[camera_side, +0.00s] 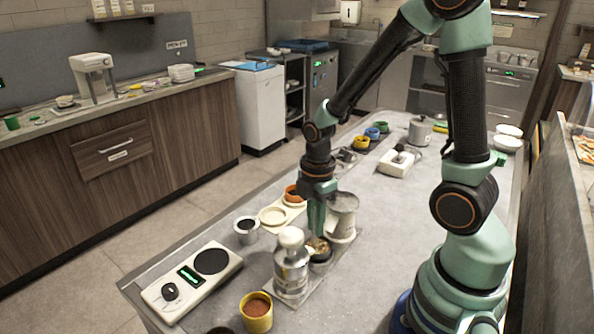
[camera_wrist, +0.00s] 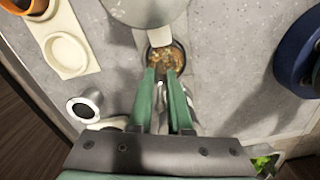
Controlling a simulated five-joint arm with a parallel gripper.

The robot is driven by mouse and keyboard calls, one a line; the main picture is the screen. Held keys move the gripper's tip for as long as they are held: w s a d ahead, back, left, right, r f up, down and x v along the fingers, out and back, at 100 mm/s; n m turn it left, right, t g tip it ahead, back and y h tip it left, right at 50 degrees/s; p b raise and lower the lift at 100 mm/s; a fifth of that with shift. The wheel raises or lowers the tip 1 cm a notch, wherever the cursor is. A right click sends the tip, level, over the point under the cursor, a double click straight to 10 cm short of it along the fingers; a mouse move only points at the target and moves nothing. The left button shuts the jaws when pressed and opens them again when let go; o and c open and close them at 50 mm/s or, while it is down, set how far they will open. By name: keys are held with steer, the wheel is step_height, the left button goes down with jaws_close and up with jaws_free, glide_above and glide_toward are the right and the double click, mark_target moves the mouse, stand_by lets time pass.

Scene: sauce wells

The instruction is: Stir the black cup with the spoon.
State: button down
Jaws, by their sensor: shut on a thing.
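A yellow cup (camera_side: 257,318) is in front.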

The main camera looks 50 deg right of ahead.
steer(key=shift+r, duration=1.85)
